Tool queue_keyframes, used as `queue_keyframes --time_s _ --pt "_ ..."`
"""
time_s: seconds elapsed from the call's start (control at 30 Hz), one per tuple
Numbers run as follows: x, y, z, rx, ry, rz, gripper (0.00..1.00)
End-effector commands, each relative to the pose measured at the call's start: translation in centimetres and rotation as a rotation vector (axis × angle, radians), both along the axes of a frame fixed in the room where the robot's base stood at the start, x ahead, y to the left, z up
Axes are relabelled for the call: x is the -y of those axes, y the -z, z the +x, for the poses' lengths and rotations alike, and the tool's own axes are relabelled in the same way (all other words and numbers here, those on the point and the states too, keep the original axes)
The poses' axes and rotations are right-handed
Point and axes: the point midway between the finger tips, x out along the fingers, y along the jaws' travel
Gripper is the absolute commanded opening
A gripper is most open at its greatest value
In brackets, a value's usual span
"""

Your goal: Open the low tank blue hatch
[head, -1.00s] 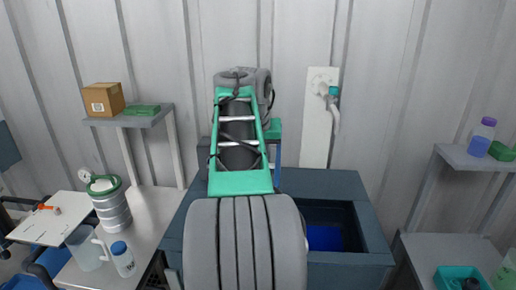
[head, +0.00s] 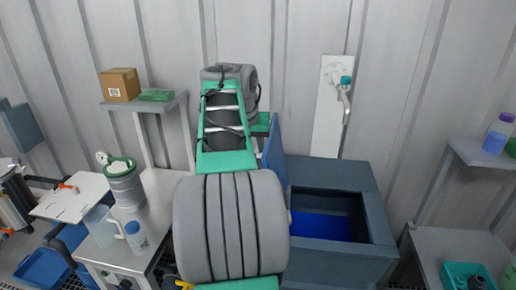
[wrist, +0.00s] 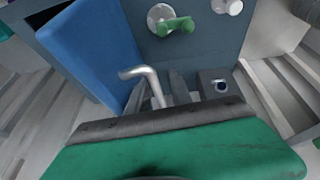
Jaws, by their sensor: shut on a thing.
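The low tank (head: 375,235) is a dark blue-grey box with an open top and a bright blue interior. Its blue hatch (head: 273,150) stands raised at the left side of the opening, partly hidden by my arm. In the wrist view the hatch (wrist: 90,40) is a flat blue panel at upper left, with a bent silver handle (wrist: 140,72) beside it. My gripper (wrist: 160,93) is shut on the handle's lower end. In the head view my arm hides the gripper.
A white bench with a metal canister (head: 125,187), a jug and a bottle is at left. A shelf with a cardboard box (head: 119,84) stands behind it. A wall tap (head: 345,88) hangs above the tank. A grey table (head: 455,250) is at right.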

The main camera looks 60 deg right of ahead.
Motion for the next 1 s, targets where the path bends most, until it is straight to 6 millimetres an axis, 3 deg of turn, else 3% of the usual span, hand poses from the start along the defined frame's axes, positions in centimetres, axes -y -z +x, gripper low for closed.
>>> queue_keyframes --time_s 0.2,0.63,1.0 --pt "0.1 0.2 -0.2 -0.002 0.002 0.002 0.34" --pt "0.2 -0.4 -0.5 0.000 0.011 -0.001 0.34" --pt "-2.4 -6.7 -0.9 -0.001 0.007 0.000 0.34"
